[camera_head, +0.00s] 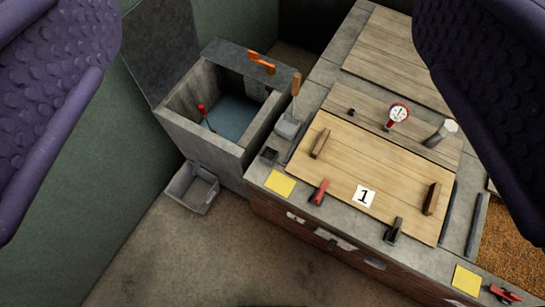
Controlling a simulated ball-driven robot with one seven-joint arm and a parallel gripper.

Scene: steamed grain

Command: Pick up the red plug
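A red knob on a thin dark rod, which looks like the red plug (201,107), stands tilted at the left inside a stone basin (232,158). The basin holds blue-grey water (236,112), and the plug's lower end is hard to make out. My gripper (265,110) is open, with its purple textured fingers wide apart at the left and right edges. Nothing is between them. The basin lies well beyond the fingers, below me.
An orange object (261,62) lies on the basin's back rim. A grey bin (191,188) sits on the floor in front. At right, a stone counter has a wooden lid (375,160) marked 1, a red latch (319,192) and a gauge (397,114). Floor at lower left is clear.

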